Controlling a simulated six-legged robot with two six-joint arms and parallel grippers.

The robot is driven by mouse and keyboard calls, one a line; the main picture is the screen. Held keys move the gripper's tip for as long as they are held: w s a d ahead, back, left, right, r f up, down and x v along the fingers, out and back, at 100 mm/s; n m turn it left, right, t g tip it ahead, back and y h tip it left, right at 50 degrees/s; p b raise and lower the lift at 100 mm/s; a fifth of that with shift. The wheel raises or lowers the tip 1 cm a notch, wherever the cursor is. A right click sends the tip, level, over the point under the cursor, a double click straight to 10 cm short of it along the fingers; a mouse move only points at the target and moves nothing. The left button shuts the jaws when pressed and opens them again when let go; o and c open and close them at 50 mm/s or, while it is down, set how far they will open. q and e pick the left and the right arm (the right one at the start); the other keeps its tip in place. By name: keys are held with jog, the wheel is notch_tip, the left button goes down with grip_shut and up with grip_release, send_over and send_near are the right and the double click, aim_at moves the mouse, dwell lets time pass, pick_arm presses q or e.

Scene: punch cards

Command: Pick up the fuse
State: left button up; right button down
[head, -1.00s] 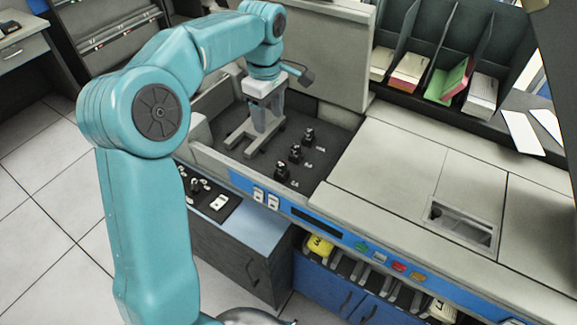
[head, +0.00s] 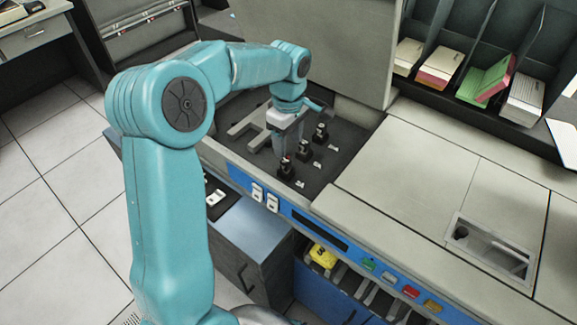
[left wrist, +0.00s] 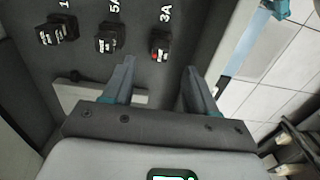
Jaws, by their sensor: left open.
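Three small black fuse holders stand in a row on the dark recessed panel (head: 322,171). In the left wrist view they carry white labels; the 3A one (left wrist: 160,47) shows a red spot, the 5A one (left wrist: 108,43) is in the middle, and a third (left wrist: 57,31) is at the left with its label cut off. In the head view the row runs from the near one (head: 286,168) through the middle one (head: 304,149) to the far one (head: 320,132). My left gripper (left wrist: 158,66) is open and empty, pointing at the 3A holder, which appears between and just beyond its fingertips. My right gripper is out of view.
A pale bracket (head: 243,132) lies on the panel behind my gripper. An upright lid (head: 335,45) stands behind the recess. A blue strip with switches (head: 258,192) edges the front. The cream machine top (head: 420,170) to the right is mostly clear.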

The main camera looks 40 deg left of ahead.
aim_at(286, 160)
pick_arm(q)
jog(key=shift+s+f, duration=0.15)
jog(key=shift+f, duration=0.4)
jog(key=shift+s+f, duration=0.15)
jog(key=shift+s, duration=0.1)
jog(key=shift+a+f, duration=0.15)
jog(key=shift+f, duration=0.2)
jog(key=f, duration=0.4)
jog(key=shift+w+a, duration=0.1)
jog(key=shift+w, duration=0.2)
jog(key=shift+s+f, duration=0.15)
jog(key=shift+f, duration=0.2)
jog(key=shift+c, duration=0.3)
grip_shut()
